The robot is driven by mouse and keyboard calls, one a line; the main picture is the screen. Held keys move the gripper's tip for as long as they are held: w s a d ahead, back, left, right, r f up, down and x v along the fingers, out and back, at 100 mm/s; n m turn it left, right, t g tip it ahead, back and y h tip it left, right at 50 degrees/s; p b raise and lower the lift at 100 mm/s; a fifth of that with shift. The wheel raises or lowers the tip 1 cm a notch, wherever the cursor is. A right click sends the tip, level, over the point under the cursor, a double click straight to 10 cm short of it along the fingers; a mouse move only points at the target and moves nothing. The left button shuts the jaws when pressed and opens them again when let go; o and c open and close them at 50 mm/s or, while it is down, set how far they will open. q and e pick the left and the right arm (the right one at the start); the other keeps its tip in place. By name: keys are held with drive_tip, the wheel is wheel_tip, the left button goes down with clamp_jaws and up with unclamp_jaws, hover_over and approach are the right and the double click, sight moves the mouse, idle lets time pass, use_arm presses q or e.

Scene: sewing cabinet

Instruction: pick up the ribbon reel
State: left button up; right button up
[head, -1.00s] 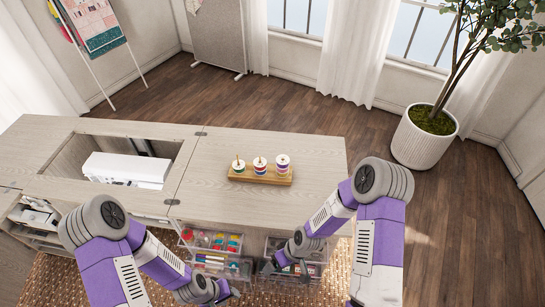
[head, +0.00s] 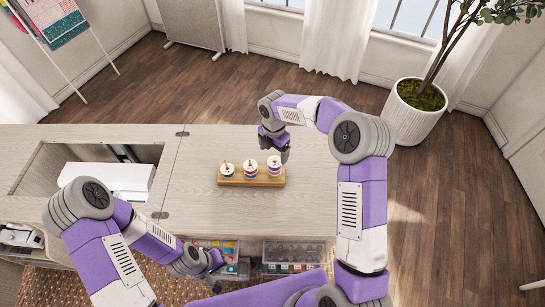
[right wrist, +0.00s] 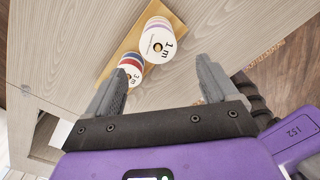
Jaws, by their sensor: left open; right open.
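Ribbon reels sit stacked on the pegs of a wooden rack (head: 230,181) on the cabinet top. The rightmost stack (head: 274,168) is the tallest; its white top reel (right wrist: 160,44), marked "1 m", shows in the right wrist view between and beyond the fingertips. A middle stack (head: 249,169) and a left stack (head: 228,170) stand beside it. My right gripper (head: 275,151) is open and empty, just above and behind the rightmost stack; its two fingers (right wrist: 160,70) also show apart in the wrist view. My left gripper (head: 215,279) is open, low in front of the cabinet.
A white sewing machine (head: 108,178) lies in the cabinet's recess at left. Clear drawers of supplies (head: 292,252) stand out at the cabinet's front. The cabinet top (head: 200,205) around the rack is clear. A potted plant (head: 412,112) stands at the back right.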

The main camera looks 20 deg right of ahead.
sight(275, 160)
drive_tip(key=f, duration=0.7)
drive_tip(key=shift+w+d+b, duration=0.25)
drive_tip(key=shift+b, duration=0.05)
drive_tip(key=shift+c, duration=0.4)
drive_tip(key=c, duration=1.1)
drive_tip(key=shift+o, duration=0.2)
wheel_tip(275, 160, up, 10)
drive_tip(key=shift+r+p, duration=0.1)
drive_tip(key=shift+p, duration=0.45)
